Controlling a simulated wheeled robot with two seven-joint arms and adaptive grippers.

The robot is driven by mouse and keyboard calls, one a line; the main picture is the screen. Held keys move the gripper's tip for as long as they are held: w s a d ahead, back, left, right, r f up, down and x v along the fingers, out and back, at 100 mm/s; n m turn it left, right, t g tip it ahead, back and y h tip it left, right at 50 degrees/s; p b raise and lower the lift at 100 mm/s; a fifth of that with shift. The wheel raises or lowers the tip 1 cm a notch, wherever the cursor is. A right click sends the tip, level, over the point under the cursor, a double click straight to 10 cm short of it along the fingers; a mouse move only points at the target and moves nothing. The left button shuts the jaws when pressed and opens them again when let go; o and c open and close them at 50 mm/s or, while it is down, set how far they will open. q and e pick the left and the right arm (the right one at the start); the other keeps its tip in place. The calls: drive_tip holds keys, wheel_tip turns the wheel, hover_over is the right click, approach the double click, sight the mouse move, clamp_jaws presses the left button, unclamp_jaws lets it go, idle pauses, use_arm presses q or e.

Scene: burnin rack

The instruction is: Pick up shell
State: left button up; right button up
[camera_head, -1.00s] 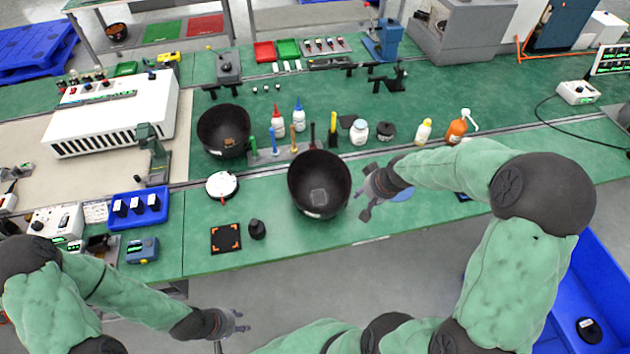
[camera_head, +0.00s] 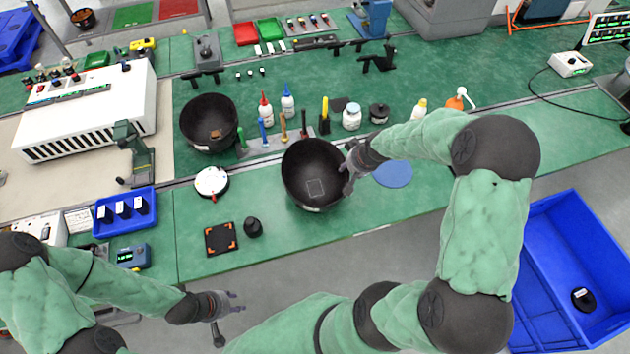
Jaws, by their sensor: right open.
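A second black shell (camera_head: 207,125), with a brown patch inside, sits further back and left. My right gripper (camera_head: 347,170) is open at the right rim of the nearer shell, its fingers close to the wall; I cannot tell if they touch it. My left gripper (camera_head: 236,302) is open and empty, low over the floor in front of the table.
A tool holder (camera_head: 262,144) and bottles stand behind the nearer shell. A round white device (camera_head: 211,181), a black pad with orange corners (camera_head: 221,239) and a small black knob (camera_head: 253,227) lie left. A blue disc (camera_head: 393,173) lies right. A blue bin (camera_head: 590,215) stands on the floor.

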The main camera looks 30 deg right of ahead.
sight(346, 171)
drive_tip(key=x, duration=0.3)
drive_tip(key=shift+w+a+f+b, duration=0.15)
drive_tip(key=shift+a+f+b, duration=0.05)
drive_tip(key=shift+f+b, duration=0.2)
clamp_jaws()
drive_tip(key=shift+r, duration=0.15)
